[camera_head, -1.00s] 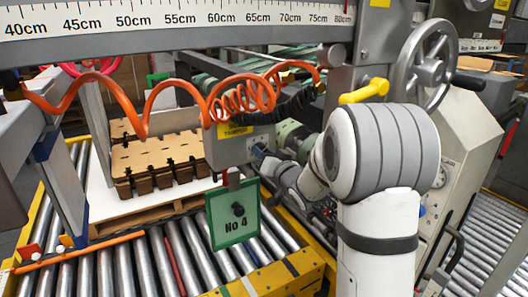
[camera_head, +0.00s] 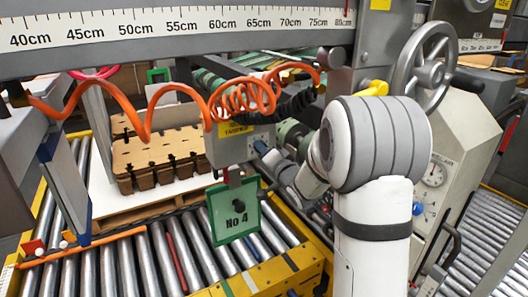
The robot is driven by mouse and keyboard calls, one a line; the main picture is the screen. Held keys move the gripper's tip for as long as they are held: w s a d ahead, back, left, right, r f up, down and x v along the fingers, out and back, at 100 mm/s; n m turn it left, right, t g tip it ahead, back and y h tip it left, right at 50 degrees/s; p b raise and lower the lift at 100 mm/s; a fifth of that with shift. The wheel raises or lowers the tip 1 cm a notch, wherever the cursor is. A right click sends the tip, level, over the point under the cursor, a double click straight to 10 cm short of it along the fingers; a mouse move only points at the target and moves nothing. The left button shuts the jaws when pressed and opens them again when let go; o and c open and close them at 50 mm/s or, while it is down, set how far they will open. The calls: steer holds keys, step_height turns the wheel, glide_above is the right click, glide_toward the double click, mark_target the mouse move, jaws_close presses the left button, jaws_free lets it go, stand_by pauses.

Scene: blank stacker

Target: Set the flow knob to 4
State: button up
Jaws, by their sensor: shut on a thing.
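My gripper (camera_head: 262,150) is small in the view, at the end of my white arm, against the right side of a grey control box (camera_head: 222,150) with a yellow label. It is shut on the flow knob there. The knob is mostly hidden by the fingers and too small to make out. Its pointer and scale numbers cannot be read. My wrist reaches in from the lower right, and my large grey-banded joint covers part of the machine behind.
An orange coiled hose (camera_head: 240,98) hangs above the box. A green "No 4" plate (camera_head: 222,225) hangs below it. A ruled beam (camera_head: 180,28) crosses the top. Rollers (camera_head: 110,265) lie below, and a handwheel (camera_head: 424,65) and gauge (camera_head: 433,174) stand at right.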

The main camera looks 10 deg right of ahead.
steer(key=o, duration=1)
steer(key=v, duration=0.7)
steer(key=shift+s, duration=0.4)
steer(key=shift+d, duration=0.15)
